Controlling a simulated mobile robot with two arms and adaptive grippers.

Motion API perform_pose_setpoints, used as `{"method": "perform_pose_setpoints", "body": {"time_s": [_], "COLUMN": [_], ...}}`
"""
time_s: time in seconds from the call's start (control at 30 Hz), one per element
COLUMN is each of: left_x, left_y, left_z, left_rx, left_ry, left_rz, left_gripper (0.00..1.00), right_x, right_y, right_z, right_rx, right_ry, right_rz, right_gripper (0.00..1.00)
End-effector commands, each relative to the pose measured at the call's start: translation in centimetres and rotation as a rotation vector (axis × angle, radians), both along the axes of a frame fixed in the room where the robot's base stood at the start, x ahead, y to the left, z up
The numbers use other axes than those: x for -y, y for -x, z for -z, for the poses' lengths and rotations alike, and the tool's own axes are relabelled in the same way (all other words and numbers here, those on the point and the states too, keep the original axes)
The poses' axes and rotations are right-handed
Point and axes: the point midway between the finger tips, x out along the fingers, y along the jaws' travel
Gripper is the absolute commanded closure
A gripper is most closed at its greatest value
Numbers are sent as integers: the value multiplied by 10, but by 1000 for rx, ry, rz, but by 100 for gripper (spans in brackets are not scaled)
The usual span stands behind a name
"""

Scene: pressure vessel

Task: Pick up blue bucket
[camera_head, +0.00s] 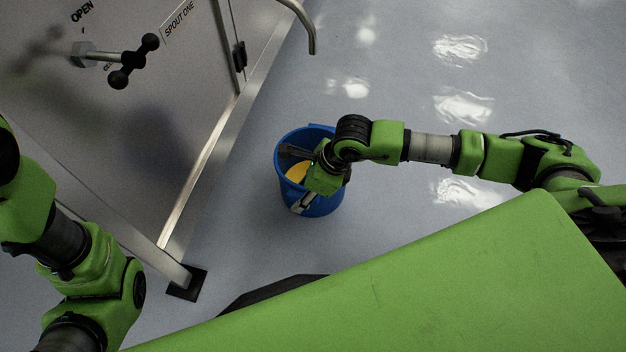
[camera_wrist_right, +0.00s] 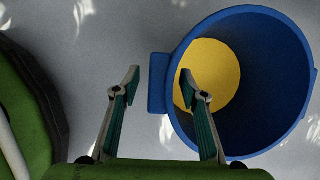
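The blue bucket (camera_head: 322,205) stands upright on the floor, with a yellow round area (camera_head: 298,172) inside. My right gripper (camera_head: 297,178) is over it, partly covering it in the head view. In the right wrist view, the bucket (camera_wrist_right: 285,60) is open towards the camera, and a blue tab (camera_wrist_right: 158,83) sticks out from its rim. The right gripper's fingers (camera_wrist_right: 160,78) are apart, one on each side of the tab in the picture. I cannot tell whether they touch it. My left arm shows at the left, but its gripper is not in view.
A metal vessel panel (camera_head: 130,110) with a black-knobbed handle (camera_head: 133,60) stands on the left. Its frame leg ends in a dark foot (camera_head: 187,284) on the floor. A curved metal spout (camera_head: 306,30) hangs above the bucket in the picture. The floor (camera_head: 420,60) to the right is clear.

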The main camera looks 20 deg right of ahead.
Motion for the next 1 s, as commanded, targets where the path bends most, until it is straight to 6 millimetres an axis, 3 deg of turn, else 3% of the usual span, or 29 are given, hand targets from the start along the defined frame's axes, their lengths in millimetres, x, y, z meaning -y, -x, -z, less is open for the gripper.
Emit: {"method": "perform_pose_setpoints", "body": {"time_s": [0.13,0.3,0.73,1.0], "left_x": [0,0,0,-1], "left_y": [0,0,0,-5], "left_z": [-1,-1,-4,-16], "left_rx": [0,1,1,-13], "left_ry": [0,0,0,2], "left_rz": [0,0,1,2], "left_gripper": [60,60,60,60], "right_x": [0,0,0,0], "right_y": [0,0,-1,-1], "right_z": [-1,-1,-6,-34], "right_rx": [0,0,3,4], "right_ry": [0,0,-2,-2], "right_rz": [0,0,-1,0], "right_gripper": [60,100,100,100]}}
